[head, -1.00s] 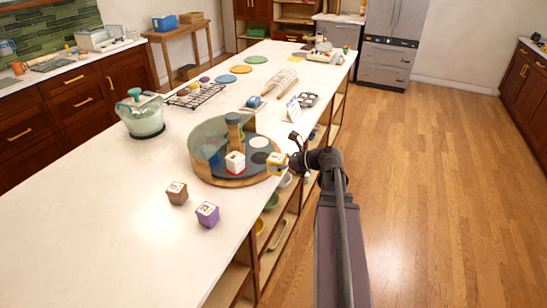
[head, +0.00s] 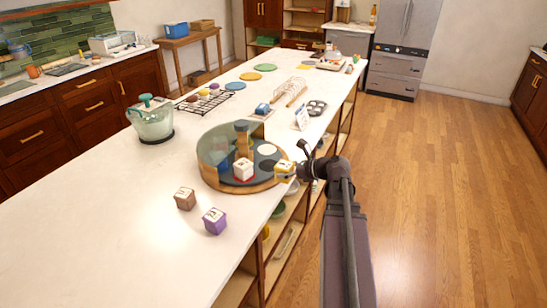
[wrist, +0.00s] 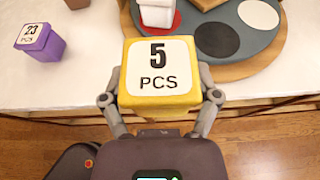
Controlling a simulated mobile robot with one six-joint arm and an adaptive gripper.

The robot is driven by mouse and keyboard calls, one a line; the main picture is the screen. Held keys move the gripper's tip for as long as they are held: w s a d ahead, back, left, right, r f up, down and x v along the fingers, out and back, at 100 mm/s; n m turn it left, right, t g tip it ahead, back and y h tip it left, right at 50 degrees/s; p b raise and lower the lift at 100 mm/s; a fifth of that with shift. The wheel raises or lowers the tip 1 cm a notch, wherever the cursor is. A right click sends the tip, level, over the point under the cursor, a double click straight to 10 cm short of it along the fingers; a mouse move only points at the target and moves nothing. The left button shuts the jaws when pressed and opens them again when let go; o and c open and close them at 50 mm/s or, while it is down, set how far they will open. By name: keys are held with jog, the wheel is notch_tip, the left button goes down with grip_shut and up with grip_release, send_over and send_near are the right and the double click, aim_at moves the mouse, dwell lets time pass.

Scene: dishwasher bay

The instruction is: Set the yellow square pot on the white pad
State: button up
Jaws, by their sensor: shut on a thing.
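The yellow square pot (head: 284,171) has a white top label reading "5 PCS". My gripper (wrist: 160,96) is shut on it, one finger on each side, and the pot also shows large in the wrist view (wrist: 158,82). The pot is at the right front edge of a round wooden turntable (head: 213,182). The white pad (head: 267,149) is a bare disc on the turntable's dark top, beyond the pot. It also shows at the upper right of the wrist view (wrist: 258,14). A black disc (wrist: 217,40) lies nearer the pot. The pot's underside is hidden.
A white pot (head: 243,169) stands on a red disc on the turntable. A brown pot (head: 185,199) and a purple pot (head: 214,221) stand on the counter. The near-left counter is clear.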

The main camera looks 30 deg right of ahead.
jog(key=w+m+t+h, duration=0.1)
jog(key=w+m+h, duration=0.1)
jog(key=w, duration=0.1)
jog(key=w+m+h, duration=0.1)
jog(key=w+h, duration=0.1)
jog(key=w, duration=0.1)
jog(key=w+m+t+h, duration=0.1)
jog(key=w+m+h, duration=0.1)
jog(key=w, duration=0.2)
jog(key=shift+d+r+m+t, duration=0.15)
jog(key=shift+d+m+t, duration=0.15)
jog(key=shift+d, duration=0.05)
jog(key=shift+w, duration=0.1)
jog(key=w+d, duration=0.1)
jog(key=w, duration=0.3)
jog(key=w+d+f+b, duration=0.1)
jog(key=w, duration=0.4)
jog(key=w+d, duration=0.2)
jog(key=w, duration=0.3)
jog(key=shift+d+f, duration=0.1)
jog(key=shift+f, duration=0.1)
jog(key=shift+w+d, duration=0.15)
jog(key=shift+w, duration=0.45)
notch_tip(320, 180, down, 4)
jog(key=b, duration=0.4)
jog(key=shift+r, duration=0.15)
jog(key=o, duration=1.1)
